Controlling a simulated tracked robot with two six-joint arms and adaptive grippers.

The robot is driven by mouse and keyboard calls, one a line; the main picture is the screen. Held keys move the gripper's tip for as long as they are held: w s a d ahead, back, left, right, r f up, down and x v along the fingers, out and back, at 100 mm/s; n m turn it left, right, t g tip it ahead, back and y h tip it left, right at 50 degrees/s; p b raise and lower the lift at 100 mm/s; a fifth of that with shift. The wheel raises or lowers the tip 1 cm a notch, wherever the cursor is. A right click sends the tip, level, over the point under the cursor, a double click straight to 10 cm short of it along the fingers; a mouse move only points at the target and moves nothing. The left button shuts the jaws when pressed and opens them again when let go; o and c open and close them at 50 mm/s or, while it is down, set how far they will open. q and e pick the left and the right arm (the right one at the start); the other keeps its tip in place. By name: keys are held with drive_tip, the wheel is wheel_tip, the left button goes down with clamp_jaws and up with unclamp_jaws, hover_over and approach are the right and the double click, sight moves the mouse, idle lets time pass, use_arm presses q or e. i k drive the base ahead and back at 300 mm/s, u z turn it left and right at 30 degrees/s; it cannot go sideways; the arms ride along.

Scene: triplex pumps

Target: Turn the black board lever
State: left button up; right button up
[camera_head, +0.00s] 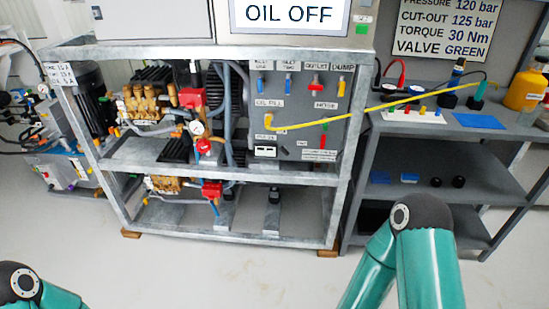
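The grey control board (300,108) is on the right side of the metal pump frame, under the OIL OFF sign. A yellow hose (390,105) runs from the board's left part to the right. Only links of my two arms show at the bottom; both grippers are out of view.
The pump frame (230,176) holds brass-headed pumps (150,103) with red fittings. Grey shelves (430,180) stand to its right, with a yellow bottle (525,90) and a blue mat (478,121) on top. Other machinery stands at the far left. The floor in front is clear.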

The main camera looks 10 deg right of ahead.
sight(283, 149)
drive_tip(key=z, duration=0.15)
drive_tip(key=i, duration=0.9)
drive_tip(key=u, duration=0.05)
